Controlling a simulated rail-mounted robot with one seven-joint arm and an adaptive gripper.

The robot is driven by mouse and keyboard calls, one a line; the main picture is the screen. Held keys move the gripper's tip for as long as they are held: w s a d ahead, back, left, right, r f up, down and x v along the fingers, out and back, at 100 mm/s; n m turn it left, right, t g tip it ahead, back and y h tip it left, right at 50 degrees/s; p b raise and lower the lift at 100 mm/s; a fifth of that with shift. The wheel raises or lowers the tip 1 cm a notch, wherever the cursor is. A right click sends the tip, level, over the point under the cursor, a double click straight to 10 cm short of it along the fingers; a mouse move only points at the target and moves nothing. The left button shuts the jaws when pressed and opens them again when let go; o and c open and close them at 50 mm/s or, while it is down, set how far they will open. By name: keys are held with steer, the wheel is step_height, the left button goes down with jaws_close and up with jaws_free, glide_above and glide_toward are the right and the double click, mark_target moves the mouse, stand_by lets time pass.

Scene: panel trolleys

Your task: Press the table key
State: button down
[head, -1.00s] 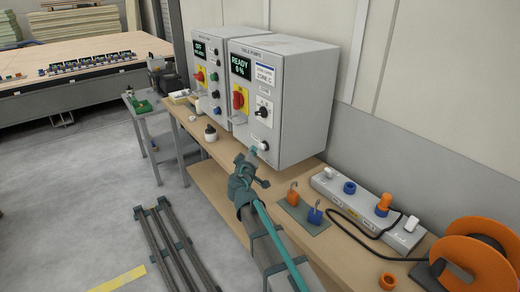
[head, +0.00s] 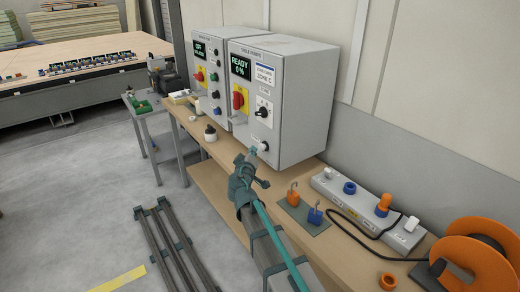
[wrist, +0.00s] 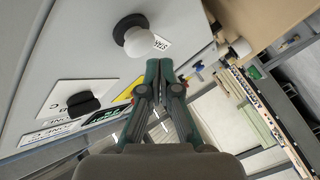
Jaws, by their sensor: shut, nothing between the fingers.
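The right-hand grey box (head: 285,95), labelled TABLE PUMPS, has a display (head: 241,67) reading READY 0 %. Low on its front is a white round button (head: 263,147) with a black collar. In the wrist view the white button (wrist: 139,42) shows large beside a partly hidden label. My gripper (head: 252,156) is in front of the lower part of this box. In the wrist view its two green fingertips (wrist: 160,66) are together and empty, just below the button in the picture. I cannot tell whether they touch it.
A second grey box (head: 208,60) stands to the left. A red rotary switch (head: 239,98) and a black selector (head: 262,112) sit above the button. Padlocks (head: 315,216), a power strip (head: 340,196) and an orange reel (head: 478,258) lie on the bench to the right.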

steer(key=shift+w+d+f+b, duration=0.15)
steer(key=shift+d+b, duration=0.1)
steer(key=shift+b, duration=0.15)
steer(key=shift+w+d+b, duration=0.35)
steer(key=shift+w+d, duration=0.2)
steer(key=shift+d, duration=0.2)
stand_by(1.4)
steer(key=shift+s+a+b, duration=0.65)
steer(key=shift+s+a, duration=0.05)
steer(key=shift+a, duration=0.25)
steer(key=shift+a, duration=0.1)
steer(key=s+a+b, duration=0.1)
steer(key=a, duration=0.1)
steer(key=s+a+b, duration=0.1)
steer(key=s+a, duration=0.1)
stand_by(0.4)
stand_by(0.5)
